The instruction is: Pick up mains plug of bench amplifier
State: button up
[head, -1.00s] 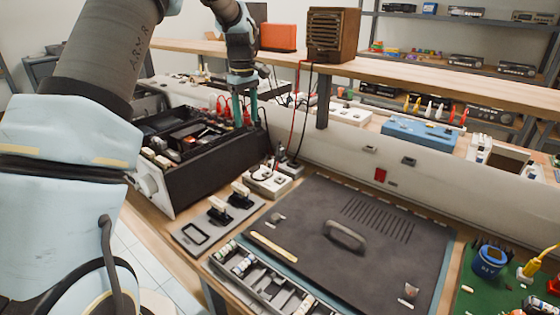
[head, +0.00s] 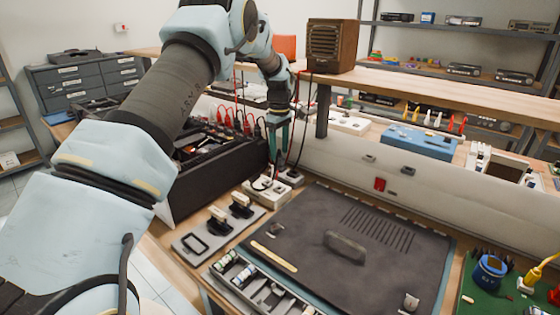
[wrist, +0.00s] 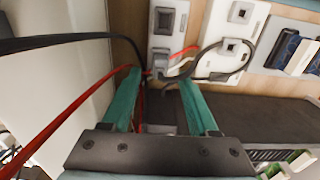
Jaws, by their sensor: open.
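My gripper (head: 276,160) has two teal fingers pointing down, spread apart with nothing clearly held. It hangs over the small socket block beside the white power strip (head: 266,189). In the wrist view my gripper (wrist: 158,82) has its fingers on either side of a cluster of black and red leads by the grey socket block (wrist: 167,22). I cannot make out which dark piece there is the mains plug; leads and fingers partly cover it.
Red and black leads (wrist: 62,108) cross beside the fingers. A brown wooden-cased unit (head: 332,45) stands on the raised shelf behind. A dark mat (head: 345,225) with a handle-like piece lies right of the strip. A tray of small parts (head: 255,283) is in front.

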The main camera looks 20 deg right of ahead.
aim_at(280, 157)
jog(key=shift+s+f+p, duration=0.15)
jog(key=shift+f+p, duration=0.3)
jog(key=shift+f, duration=1.3)
grip_shut()
